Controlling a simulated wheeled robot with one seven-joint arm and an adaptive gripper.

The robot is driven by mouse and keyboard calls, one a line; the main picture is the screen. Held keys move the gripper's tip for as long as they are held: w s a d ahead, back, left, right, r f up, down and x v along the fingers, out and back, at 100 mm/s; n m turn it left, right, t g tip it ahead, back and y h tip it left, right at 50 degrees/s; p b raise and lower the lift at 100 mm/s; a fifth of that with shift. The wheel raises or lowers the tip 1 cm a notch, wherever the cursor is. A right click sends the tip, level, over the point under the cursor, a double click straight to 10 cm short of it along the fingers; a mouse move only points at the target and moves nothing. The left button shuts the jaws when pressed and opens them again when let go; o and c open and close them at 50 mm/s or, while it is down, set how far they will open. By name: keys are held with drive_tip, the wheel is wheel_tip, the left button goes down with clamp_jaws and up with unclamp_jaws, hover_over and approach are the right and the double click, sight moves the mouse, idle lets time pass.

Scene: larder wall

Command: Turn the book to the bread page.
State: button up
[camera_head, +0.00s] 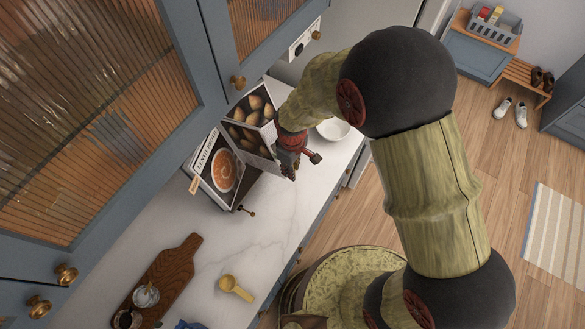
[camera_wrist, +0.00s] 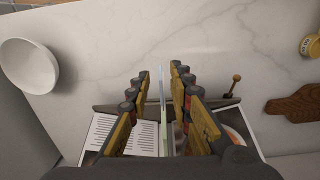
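The open cookbook stands on a dark stand on the counter. Its lentil soup page (camera_head: 222,172) shows an orange bowl of soup, and pages picturing bread-like rolls (camera_head: 262,106) are on its far side. One leaf with similar pictures (camera_head: 250,140) stands out from the book towards my gripper (camera_head: 289,168). In the wrist view my gripper (camera_wrist: 160,75) is open, with one finger on each side of a thin upright leaf edge (camera_wrist: 162,100); gaps show on both sides. A text page (camera_wrist: 105,133) lies left of it and the soup picture (camera_wrist: 238,136) right.
A white bowl (camera_head: 333,130) stands beyond the book; it also shows in the wrist view (camera_wrist: 28,65). A wooden board (camera_head: 172,272) with small jars and a yellow scoop (camera_head: 235,288) lie nearer. Glass-fronted cupboards (camera_head: 80,110) hang above the left side. Marble in front of the book is clear.

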drive_tip(key=shift+f, duration=0.65)
drive_tip(key=c, duration=0.3)
clamp_jaws()
